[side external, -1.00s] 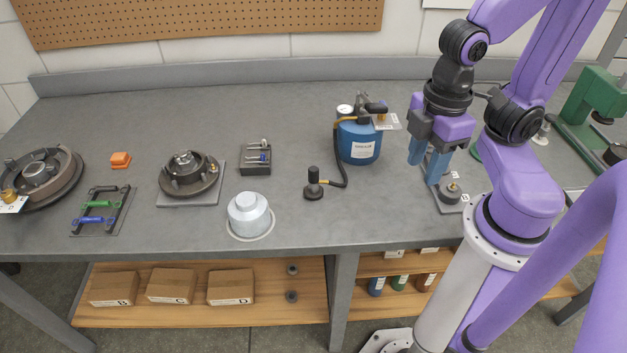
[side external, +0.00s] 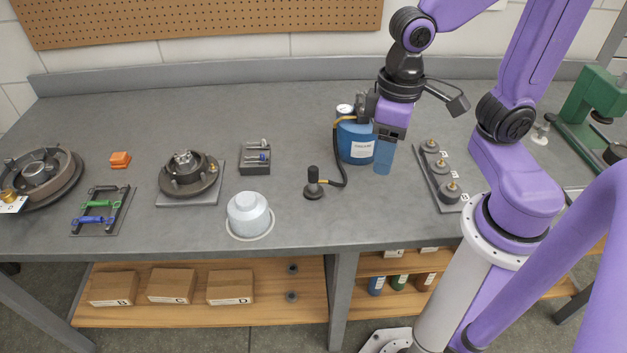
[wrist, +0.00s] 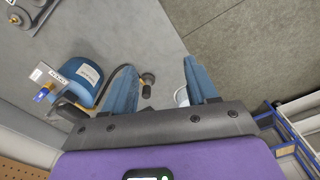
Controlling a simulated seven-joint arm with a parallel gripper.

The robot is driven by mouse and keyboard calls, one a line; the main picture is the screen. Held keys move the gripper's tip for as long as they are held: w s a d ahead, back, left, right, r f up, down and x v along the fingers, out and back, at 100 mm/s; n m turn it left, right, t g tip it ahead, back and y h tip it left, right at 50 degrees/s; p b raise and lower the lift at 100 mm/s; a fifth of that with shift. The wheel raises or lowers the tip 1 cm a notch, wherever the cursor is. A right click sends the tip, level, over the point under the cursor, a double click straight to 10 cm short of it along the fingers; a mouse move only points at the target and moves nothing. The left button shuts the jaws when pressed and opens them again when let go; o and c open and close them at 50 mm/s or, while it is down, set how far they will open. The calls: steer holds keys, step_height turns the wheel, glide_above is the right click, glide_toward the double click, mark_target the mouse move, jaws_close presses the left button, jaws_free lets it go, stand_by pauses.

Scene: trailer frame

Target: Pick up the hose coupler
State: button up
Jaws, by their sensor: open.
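The hose coupler (side external: 313,176) is a small black cylinder standing upright on a round dark base, with an orange-banded black hose joined to its side. The hose runs to a blue tank (side external: 356,146) with a gauge on top. My gripper (side external: 383,168) is open and empty, its blue fingers above the bench and overlapping the tank's right side in the side external view. It stands right of the coupler, apart from it. In the wrist view the coupler (wrist: 148,78) shows between the two spread fingers, some way off.
A tray with several round dark pieces (side external: 440,180) lies right of my gripper. A silver domed canister (side external: 249,214) stands front left of the coupler, and a small dark block (side external: 256,160) holds tools. Bench around the coupler's front is clear.

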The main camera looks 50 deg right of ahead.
steer(key=w+a+m, duration=0.1)
steer(key=w+m, duration=0.8)
steer(key=m, duration=1.2)
glide_above(313, 178)
steer(key=f, duration=1.2)
steer(key=d+f, duration=0.1)
steer(key=f, duration=0.5)
steer(key=shift+w+f, duration=0.25)
steer(key=shift+w, duration=0.1)
jaws_close()
